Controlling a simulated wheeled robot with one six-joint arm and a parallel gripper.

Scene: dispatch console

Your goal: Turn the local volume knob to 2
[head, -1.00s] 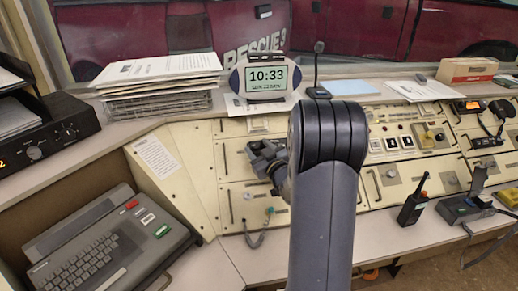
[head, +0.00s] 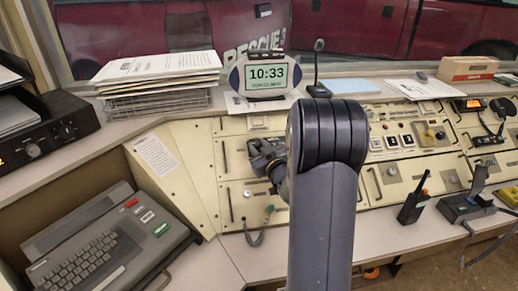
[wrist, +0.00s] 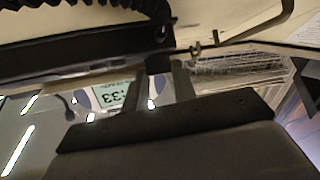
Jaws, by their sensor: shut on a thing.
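My gripper (head: 264,152) is at the cream console front, left of my own arm link, which hides part of the panel.
A clock (head: 266,77) stands on the shelf above, beside a paper stack (head: 158,70). A keyboard unit (head: 105,245) is at lower left. A handheld radio (head: 413,207) stands at right.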

